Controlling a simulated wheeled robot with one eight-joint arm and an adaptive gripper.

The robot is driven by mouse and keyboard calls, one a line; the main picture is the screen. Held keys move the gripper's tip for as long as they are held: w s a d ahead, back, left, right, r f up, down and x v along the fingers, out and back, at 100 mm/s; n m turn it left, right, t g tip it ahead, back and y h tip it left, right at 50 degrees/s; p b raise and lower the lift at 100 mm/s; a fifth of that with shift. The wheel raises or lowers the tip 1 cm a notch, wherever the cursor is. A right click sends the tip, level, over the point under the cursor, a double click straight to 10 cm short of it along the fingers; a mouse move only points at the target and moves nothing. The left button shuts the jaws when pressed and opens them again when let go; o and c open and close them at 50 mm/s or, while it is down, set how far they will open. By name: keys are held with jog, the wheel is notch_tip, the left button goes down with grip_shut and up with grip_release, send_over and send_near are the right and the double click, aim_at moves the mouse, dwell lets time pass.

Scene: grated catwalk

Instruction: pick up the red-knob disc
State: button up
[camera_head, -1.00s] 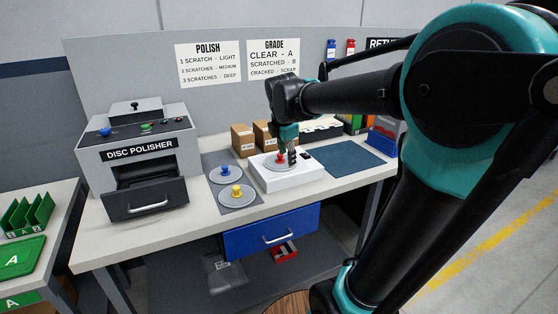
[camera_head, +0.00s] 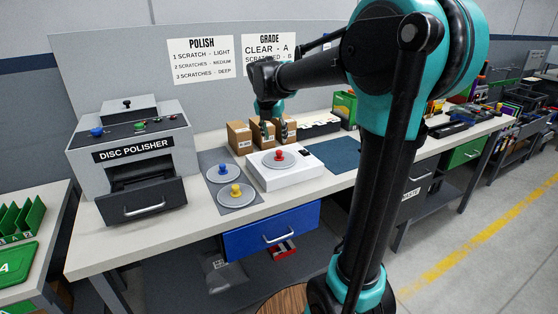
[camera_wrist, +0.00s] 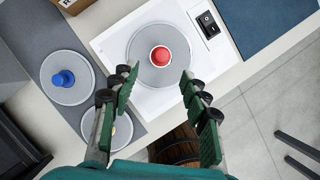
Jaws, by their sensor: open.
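The red-knob disc (camera_head: 279,158) is a grey disc with a red knob. It lies flat on a white box (camera_head: 290,180) on the bench. In the wrist view the disc (camera_wrist: 160,58) is ahead of and between my fingers, not held. My gripper (camera_head: 273,137) hangs above and behind the disc, in front of the cardboard boxes. In the wrist view my gripper (camera_wrist: 158,82) is open and empty, its two green-padded fingers spread wide.
A blue-knob disc (camera_head: 223,171) and a yellow-knob disc (camera_head: 236,195) lie on a grey mat left of the white box. The disc polisher (camera_head: 132,150) stands farther left. Small cardboard boxes (camera_head: 239,138) stand behind. A blue mat (camera_head: 342,153) to the right is clear.

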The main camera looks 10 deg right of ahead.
aim_at(279, 151)
jog(key=x, duration=0.8)
jog(key=shift+d+f, duration=0.2)
grip_shut()
